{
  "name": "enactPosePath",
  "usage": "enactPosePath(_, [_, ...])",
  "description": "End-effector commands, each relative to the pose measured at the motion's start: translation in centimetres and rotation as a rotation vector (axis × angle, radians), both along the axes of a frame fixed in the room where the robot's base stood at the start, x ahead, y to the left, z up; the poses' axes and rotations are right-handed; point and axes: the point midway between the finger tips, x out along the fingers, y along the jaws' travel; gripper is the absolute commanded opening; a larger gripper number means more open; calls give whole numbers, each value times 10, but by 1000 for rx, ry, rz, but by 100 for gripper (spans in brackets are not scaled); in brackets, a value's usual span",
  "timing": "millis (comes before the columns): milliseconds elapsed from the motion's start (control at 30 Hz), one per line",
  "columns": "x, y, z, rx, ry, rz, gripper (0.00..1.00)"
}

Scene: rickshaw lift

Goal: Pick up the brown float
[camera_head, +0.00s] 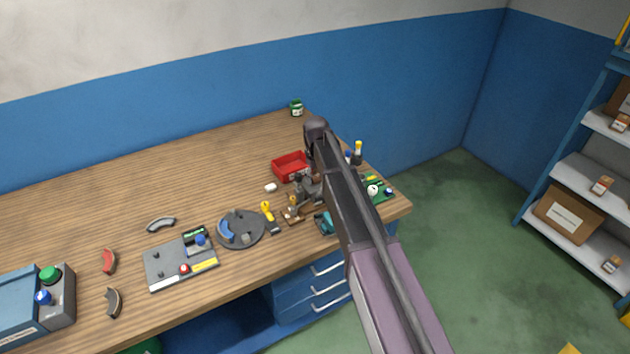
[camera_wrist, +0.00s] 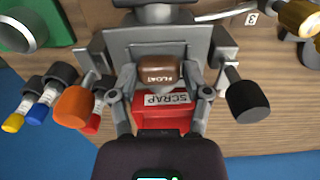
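The brown float (camera_wrist: 160,70), a small rounded piece with lettering on top, shows in the wrist view at the grey fixture (camera_wrist: 160,42). My gripper (camera_wrist: 160,82) has its two fingers spread, one on each side of the float. A narrow gap seems to show on both sides, so I see no clear contact. In the head view my gripper (camera_head: 306,188) is low over the right part of the workbench, partly behind my arm. I cannot make out the float there.
A red scrap bin (camera_head: 290,165) stands just behind the fixture; it also shows in the wrist view (camera_wrist: 165,116). In the wrist view an orange knob (camera_wrist: 74,105) and a black knob (camera_wrist: 247,101) flank the fingers. The workbench (camera_head: 120,195) is clear at the back left.

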Motion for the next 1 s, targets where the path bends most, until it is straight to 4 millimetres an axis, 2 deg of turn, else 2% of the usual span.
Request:
enactPosePath(567, [0,0,2,0,0,0,28])
enactPosePath(1000, [0,0,26,0,0,0,28])
